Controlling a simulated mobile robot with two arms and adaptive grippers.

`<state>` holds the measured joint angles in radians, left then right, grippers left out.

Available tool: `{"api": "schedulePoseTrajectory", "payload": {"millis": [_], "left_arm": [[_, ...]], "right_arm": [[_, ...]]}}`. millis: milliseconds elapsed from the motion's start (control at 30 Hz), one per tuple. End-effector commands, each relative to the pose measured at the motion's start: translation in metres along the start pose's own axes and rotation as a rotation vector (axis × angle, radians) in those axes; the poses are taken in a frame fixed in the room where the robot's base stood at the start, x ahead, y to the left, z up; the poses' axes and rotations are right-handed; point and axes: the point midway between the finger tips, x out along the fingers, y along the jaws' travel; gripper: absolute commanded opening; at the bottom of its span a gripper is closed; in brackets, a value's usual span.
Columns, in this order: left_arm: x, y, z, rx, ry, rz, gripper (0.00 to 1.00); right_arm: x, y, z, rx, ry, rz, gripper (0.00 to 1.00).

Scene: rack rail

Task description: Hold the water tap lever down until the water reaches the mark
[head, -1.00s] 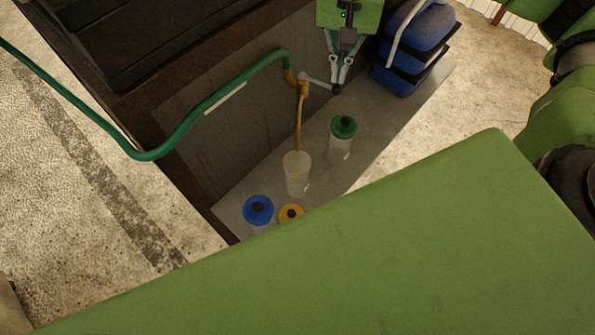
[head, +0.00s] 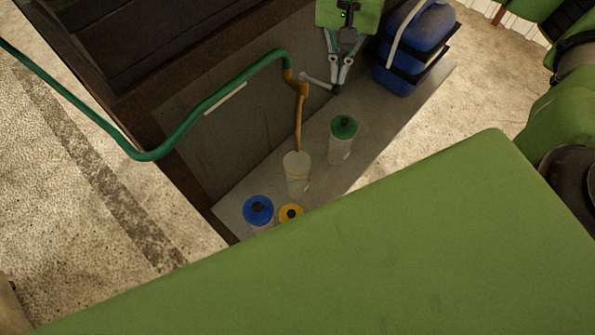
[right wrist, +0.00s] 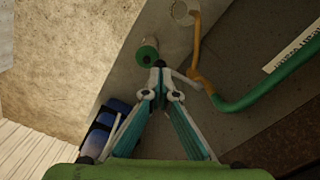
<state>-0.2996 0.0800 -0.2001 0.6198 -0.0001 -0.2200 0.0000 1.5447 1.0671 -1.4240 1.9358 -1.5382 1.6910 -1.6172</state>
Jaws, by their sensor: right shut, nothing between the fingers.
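The tap (head: 302,88) is a brass-coloured fitting with a long spout at the end of a green hose (head: 215,98). Its grey lever (head: 318,81) sticks out to the right. My right gripper (head: 337,86) is shut and empty, its fingertips at the lever's end, seemingly touching it. The lever also shows beside the fingertips in the right wrist view (right wrist: 183,77). A clear cup (head: 297,182) stands upright under the spout, with a thin orange band around it. The water level inside is too small to tell. My left gripper is not in view.
A green-lidded bottle (head: 342,145) stands right of the cup. A blue-lidded container (head: 258,210) and a yellow-lidded one (head: 291,214) stand in front. Blue stacked boxes (head: 404,75) stand behind right. All rest on a grey shelf (head: 383,126).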

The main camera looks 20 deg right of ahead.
Motion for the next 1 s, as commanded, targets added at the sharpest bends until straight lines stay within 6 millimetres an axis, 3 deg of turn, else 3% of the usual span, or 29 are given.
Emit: {"api": "schedulePoseTrajectory", "payload": {"millis": [433,1000], "left_arm": [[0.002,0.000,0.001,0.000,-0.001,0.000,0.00],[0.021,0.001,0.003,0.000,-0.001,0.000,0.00]], "right_arm": [[0.002,0.000,0.000,0.000,0.000,0.000,0.00],[0.023,0.000,0.000,0.000,-0.001,0.001,0.00]]}}
